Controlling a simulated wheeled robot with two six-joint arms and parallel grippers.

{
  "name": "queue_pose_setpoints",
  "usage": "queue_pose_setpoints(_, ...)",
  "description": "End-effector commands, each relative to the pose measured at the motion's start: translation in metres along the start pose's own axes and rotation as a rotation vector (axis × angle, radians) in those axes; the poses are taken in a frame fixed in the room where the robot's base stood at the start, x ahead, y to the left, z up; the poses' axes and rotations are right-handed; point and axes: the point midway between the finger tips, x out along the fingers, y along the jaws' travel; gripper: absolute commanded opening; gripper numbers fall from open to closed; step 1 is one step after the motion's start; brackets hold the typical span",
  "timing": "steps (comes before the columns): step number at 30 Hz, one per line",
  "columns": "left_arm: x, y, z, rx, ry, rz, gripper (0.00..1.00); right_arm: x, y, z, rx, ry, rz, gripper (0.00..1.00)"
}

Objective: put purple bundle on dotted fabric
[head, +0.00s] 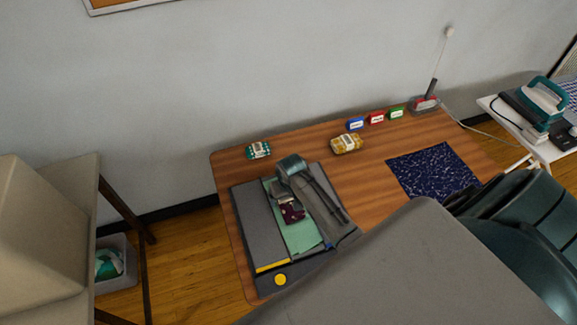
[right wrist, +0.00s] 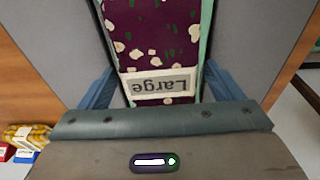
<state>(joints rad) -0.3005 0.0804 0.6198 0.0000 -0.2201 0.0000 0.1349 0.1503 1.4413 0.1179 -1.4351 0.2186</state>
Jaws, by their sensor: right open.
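The purple bundle (head: 292,211) is dark purple with pale flower shapes and a "Large" label. It lies on a green strip (head: 300,235) over a grey mat, partly hidden by my right gripper (head: 287,197) in the head view. In the right wrist view the bundle (right wrist: 160,45) sits between the two blue fingers of my right gripper (right wrist: 160,72), which is open; contact cannot be told. The dotted fabric (head: 433,172), dark blue with pale specks, lies flat and bare on the table's right side. My left gripper is not in view.
A teal bundle (head: 258,150) and a yellow bundle (head: 346,143) lie towards the table's back. Blue (head: 356,124), red (head: 376,118) and green (head: 396,112) labelled blocks stand behind. A yellow disc (head: 280,280) lies in front. Bare wood (head: 365,175) separates mat and fabric.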

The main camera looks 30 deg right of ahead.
Motion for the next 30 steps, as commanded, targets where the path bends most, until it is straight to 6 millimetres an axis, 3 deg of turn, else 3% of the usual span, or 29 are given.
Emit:
queue_pose_setpoints(9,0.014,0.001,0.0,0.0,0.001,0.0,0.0,-0.067,0.0,-0.002,-0.001,0.008,-0.002,0.87)
queue_pose_setpoints(15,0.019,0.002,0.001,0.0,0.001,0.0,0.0,-0.101,0.0,-0.002,-0.001,0.007,0.0,0.87)
queue_pose_setpoints(21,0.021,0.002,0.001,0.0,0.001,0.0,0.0,-0.114,0.0,-0.001,-0.001,0.003,-0.001,0.87)
queue_pose_setpoints(30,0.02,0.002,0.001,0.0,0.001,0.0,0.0,-0.115,0.0,-0.001,-0.001,0.004,-0.001,0.87)
